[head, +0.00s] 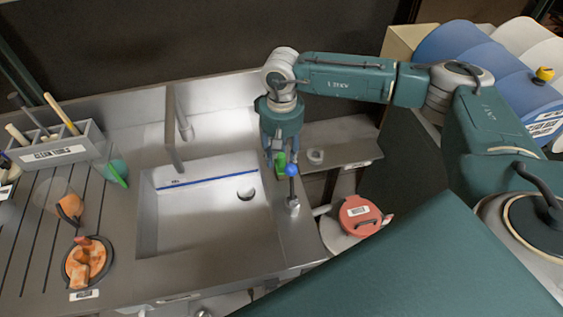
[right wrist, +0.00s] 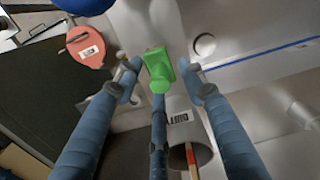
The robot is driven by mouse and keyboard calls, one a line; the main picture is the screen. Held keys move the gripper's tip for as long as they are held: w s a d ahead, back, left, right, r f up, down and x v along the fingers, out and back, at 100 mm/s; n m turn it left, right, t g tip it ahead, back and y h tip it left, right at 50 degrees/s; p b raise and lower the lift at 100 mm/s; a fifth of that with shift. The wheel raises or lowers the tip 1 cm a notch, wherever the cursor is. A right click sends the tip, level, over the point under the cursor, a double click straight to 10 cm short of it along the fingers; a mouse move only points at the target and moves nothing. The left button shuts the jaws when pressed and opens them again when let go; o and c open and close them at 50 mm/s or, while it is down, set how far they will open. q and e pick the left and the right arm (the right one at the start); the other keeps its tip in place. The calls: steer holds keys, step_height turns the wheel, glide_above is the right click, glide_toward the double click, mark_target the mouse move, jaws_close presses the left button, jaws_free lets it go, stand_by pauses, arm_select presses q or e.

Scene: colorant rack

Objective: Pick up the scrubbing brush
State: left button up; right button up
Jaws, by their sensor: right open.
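A small green block with a rounded knob, which looks like the scrubbing brush (head: 281,161), is at the sink's right rim in the head view. The green brush also shows in the right wrist view (right wrist: 159,70), between the fingertips and apart from them as far as I can see. My right gripper (head: 279,152) points down over it with open fingers; they also show in the right wrist view (right wrist: 160,78). What the brush rests on is partly hidden by the fingers. My left gripper is not in view.
A blue-knobbed lever (head: 292,170) stands close right of the gripper. The sink basin (head: 205,220) lies left, with a faucet (head: 173,130) behind. A red-lidded container (head: 361,214) is right. A tool rack (head: 55,148) and a dish of orange pieces (head: 84,262) are far left.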

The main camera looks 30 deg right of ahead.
steer(key=shift+f, duration=0.25)
jaws_close()
steer(key=shift+w+r+b, duration=0.1)
steer(key=shift+r+b, duration=0.2)
steer(key=shift+r, duration=0.2)
step_height(320, 180, up, 19)
steer(key=b, duration=0.5)
